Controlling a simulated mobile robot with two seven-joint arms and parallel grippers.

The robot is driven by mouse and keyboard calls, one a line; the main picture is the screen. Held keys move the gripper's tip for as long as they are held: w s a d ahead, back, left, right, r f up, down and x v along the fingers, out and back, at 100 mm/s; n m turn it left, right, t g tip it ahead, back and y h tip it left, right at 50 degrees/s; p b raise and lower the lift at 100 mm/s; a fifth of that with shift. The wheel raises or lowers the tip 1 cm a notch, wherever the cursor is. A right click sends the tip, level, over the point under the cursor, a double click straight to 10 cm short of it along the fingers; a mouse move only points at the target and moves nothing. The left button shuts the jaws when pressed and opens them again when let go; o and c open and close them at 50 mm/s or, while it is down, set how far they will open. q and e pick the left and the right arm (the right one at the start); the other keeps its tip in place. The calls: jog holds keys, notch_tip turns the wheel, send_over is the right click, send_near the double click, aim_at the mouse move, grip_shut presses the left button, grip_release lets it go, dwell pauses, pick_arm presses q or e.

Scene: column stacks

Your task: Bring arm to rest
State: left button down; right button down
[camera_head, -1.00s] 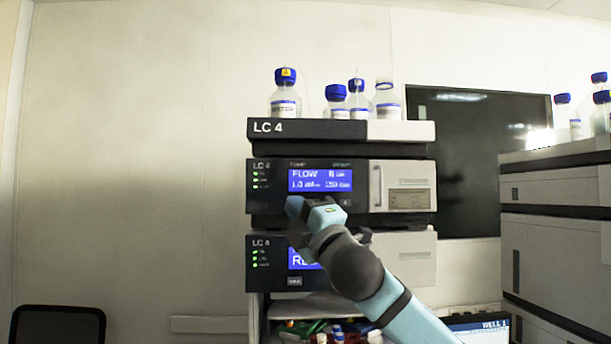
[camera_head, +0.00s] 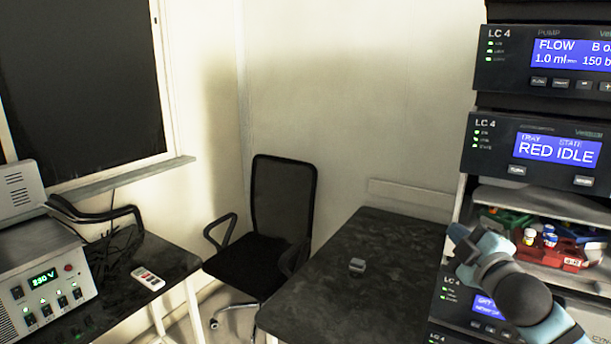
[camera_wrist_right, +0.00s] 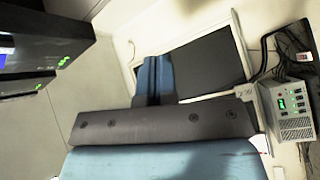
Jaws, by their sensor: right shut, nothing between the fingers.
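My right arm comes in from the lower right of the head view, in front of the LC 4 stack (camera_head: 535,120). My right gripper (camera_head: 458,238) is at the arm's upper-left end, in the air, pointing up and left. In the right wrist view its fingers (camera_wrist_right: 154,80) are together with nothing between them. My left arm and gripper are not in view.
A dark table (camera_head: 330,290) with a small grey object (camera_head: 357,266) stands left of the stack. A black chair (camera_head: 280,215) is behind it. A bench with a power supply (camera_head: 45,275) and a white remote (camera_head: 148,278) is at left. Vials (camera_head: 540,237) sit on a stack shelf.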

jog(key=s+a+f+m+g+p, duration=0.1)
jog(key=s+a+f+m+g, duration=0.15)
jog(key=s+f, duration=0.55)
jog(key=s+a+f+m+g+p, duration=0.1)
jog(key=s+a+f+m+p, duration=0.2)
jog(key=f, duration=0.9)
jog(key=s+a+f+m+g, duration=0.2)
jog(key=s+f+m, duration=0.1)
jog(key=s+f, duration=0.55)
jog(key=s+a+f+m+g+p, duration=0.1)
jog(key=s+a+f+m+g, duration=0.1)
jog(key=s+f, duration=0.7)
jog(key=shift+s+f+m+p, duration=0.3)
jog(key=shift+s+m, duration=0.55)
jog(key=shift+s, duration=0.25)
jog(key=shift+g, duration=0.25)
